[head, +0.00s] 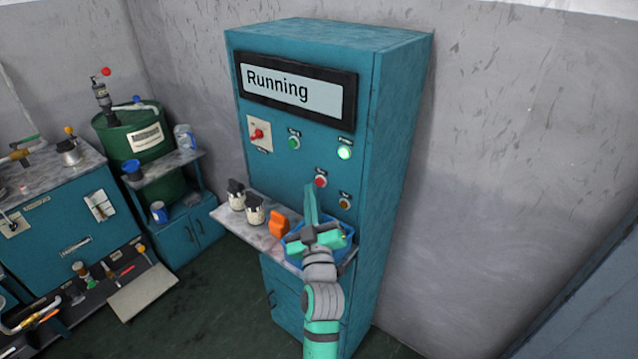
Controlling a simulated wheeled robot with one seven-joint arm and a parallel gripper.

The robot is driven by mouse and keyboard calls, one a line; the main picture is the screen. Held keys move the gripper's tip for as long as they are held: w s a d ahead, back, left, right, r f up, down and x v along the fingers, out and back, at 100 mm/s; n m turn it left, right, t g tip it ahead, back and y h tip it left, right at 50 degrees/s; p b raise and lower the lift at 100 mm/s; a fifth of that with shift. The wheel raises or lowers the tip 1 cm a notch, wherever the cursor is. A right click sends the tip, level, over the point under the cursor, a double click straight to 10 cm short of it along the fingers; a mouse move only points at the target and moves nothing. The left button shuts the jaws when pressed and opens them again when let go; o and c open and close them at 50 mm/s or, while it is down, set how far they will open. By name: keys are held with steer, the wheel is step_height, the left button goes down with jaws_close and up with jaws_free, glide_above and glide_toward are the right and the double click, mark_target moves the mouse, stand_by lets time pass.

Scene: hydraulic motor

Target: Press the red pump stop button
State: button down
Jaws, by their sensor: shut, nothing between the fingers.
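A teal control cabinet (395,160) stands against the wall. Its display (293,90) reads "Running". A red button (320,181) sits on the lower right part of its front panel, with a small label above it that is too small to read. My gripper (309,192) is shut and empty. It points at the panel, and its fingertips show just left of and slightly below the red button. I cannot tell how much depth lies between the fingertips and the panel.
The cabinet's shelf (236,217) holds jars, an orange object (279,223) and a blue tray (344,254) below my gripper.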

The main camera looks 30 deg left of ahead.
steer(key=shift+w, duration=0.15)
stand_by(0.4)
steer(key=shift+w, duration=0.35)
steer(key=shift+s, duration=0.15)
steer(key=shift+w, duration=0.45)
stand_by(0.3)
steer(key=shift+w+d, duration=0.1)
stand_by(0.5)
steer(key=shift+s, duration=0.85)
